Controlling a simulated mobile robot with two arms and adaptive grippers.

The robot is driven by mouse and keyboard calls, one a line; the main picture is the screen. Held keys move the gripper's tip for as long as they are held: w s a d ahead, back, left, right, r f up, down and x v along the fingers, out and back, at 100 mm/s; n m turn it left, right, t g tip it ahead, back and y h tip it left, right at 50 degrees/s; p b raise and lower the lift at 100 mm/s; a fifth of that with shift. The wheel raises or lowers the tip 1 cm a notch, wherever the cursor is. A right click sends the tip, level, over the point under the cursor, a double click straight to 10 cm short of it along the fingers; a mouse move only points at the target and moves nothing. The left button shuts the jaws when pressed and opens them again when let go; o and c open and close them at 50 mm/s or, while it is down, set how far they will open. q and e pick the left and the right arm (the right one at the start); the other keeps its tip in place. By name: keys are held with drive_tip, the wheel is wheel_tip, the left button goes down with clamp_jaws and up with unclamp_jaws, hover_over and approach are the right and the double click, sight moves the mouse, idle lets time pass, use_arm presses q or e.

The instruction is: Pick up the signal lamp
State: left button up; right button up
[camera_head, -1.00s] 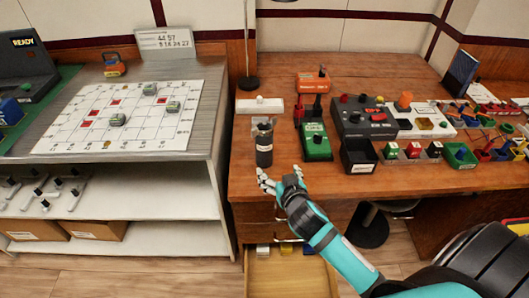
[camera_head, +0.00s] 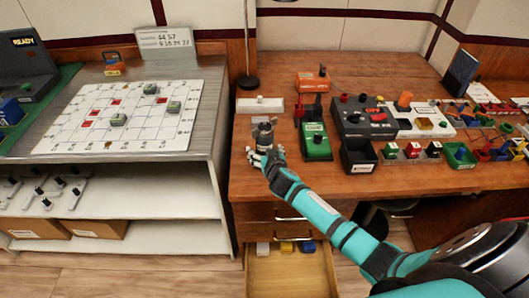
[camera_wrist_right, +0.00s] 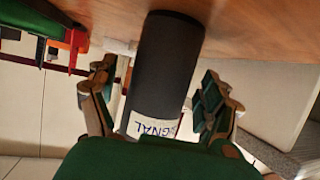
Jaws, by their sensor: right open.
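The signal lamp (camera_head: 264,134) is a dark upright cylinder standing near the front edge of the wooden desk. Its lower part is hidden behind my right gripper (camera_head: 265,156) in the head view. In the right wrist view, the lamp (camera_wrist_right: 165,62) is a dark grey cylinder with a white label whose visible letters read "GNAL". The fingers of my right gripper (camera_wrist_right: 160,90) are open, one on each side of the lamp, with gaps to it. My left gripper is not in view.
A green box (camera_head: 317,146) stands close to the right of the lamp, and a white block (camera_head: 260,106) lies behind it. A black bin (camera_head: 358,155) is farther right. An open drawer (camera_head: 290,275) is below the desk. A grid board (camera_head: 60,137) is on the left counter.

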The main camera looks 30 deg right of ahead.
drive_tip(key=shift+w+d+f, duration=0.1)
drive_tip(key=shift+w+f, duration=0.1)
drive_tip(key=shift+w, duration=0.2)
drive_tip(key=c, duration=1.6)
drive_tip(key=shift+r, duration=0.15)
clamp_jaws()
